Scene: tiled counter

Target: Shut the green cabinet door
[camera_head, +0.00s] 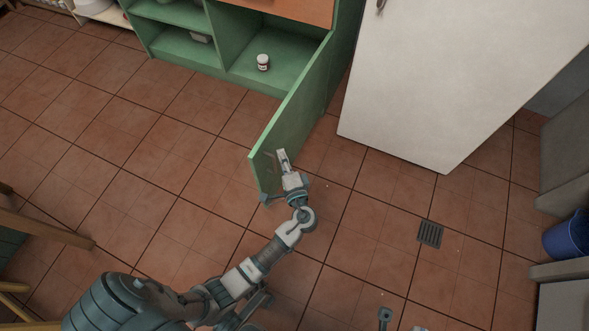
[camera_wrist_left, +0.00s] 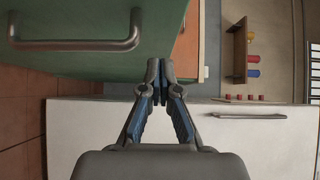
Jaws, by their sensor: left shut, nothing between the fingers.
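The green cabinet door (camera_head: 295,115) stands wide open, swung out from the right side of the green cabinet (camera_head: 190,45) over the floor. My left gripper (camera_head: 281,153) is shut and empty, on the right side of the door near its free edge. In the left wrist view the closed fingertips (camera_wrist_left: 160,68) are beside the green door (camera_wrist_left: 95,65), which has a metal bar handle (camera_wrist_left: 75,43). I cannot tell whether the fingers touch the door. A small grey part of mine (camera_head: 385,316) shows at the bottom edge; its finger state is unclear.
A jar (camera_head: 263,62) stands inside the open cabinet. A large white appliance (camera_head: 440,80) stands right of the door; its handle (camera_wrist_left: 250,116) shows in the wrist view. A blue bin (camera_head: 567,238) is at the far right and a wooden chair (camera_head: 45,225) at left.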

